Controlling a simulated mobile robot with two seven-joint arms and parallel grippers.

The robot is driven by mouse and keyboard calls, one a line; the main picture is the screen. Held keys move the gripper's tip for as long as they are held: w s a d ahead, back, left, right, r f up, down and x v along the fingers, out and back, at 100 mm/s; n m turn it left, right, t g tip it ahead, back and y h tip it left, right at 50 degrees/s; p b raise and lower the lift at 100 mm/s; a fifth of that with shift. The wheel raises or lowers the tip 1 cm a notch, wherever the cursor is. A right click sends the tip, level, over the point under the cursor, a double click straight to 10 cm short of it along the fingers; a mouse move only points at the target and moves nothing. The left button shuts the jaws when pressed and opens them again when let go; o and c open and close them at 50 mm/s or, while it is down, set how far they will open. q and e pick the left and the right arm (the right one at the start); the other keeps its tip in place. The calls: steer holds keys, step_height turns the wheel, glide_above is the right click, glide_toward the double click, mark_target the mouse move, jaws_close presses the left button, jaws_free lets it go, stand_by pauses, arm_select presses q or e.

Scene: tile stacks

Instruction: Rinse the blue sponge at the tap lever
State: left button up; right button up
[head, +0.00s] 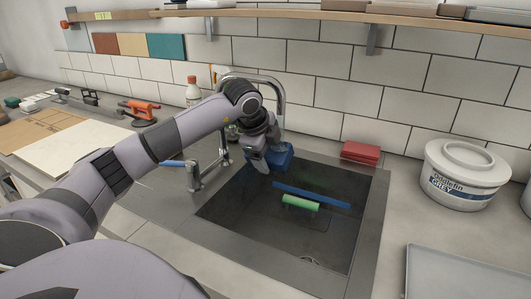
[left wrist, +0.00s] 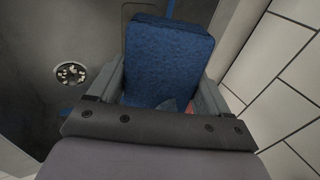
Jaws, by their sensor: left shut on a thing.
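The blue sponge (head: 281,157) is between the fingers of my left gripper (head: 266,158), which is shut on it. It hangs over the back left part of the sink, under the chrome gooseneck tap (head: 281,94). In the left wrist view the sponge (left wrist: 168,55) stands up between the two grey fingers. A chrome fitting with a blue tap lever (head: 172,163) stands on the counter at the sink's left edge, apart from the gripper. My forearm passes above and behind it. I cannot see water running. My right gripper is not in view.
The dark sink (head: 330,246) holds a green-handled tool (head: 300,202) and a blue bar (head: 312,195). A red block (head: 360,152) lies behind the sink. A white bucket (head: 464,180) and grey tray (head: 465,275) stand right. A bottle (head: 193,91) stands behind my arm.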

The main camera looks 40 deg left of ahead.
arm_select(q)
steer(key=shift+s+d+f+b, duration=0.15)
steer(key=shift+s+b, duration=0.35)
steer(key=shift+s, duration=0.3)
steer(key=shift+s+d+r+b, duration=0.1)
steer(key=shift+s+b, duration=0.4)
steer(key=shift+s, duration=0.25)
steer(key=s+b, duration=0.1)
steer(key=s, duration=0.1)
steer(key=s+d+b, duration=0.1)
steer(key=s+b, duration=0.1)
steer(key=shift+s, duration=0.4)
steer(key=s+r+b, duration=0.2)
steer(key=s+r, duration=0.2)
steer(key=s, duration=0.1)
steer(key=shift+d, duration=0.45)
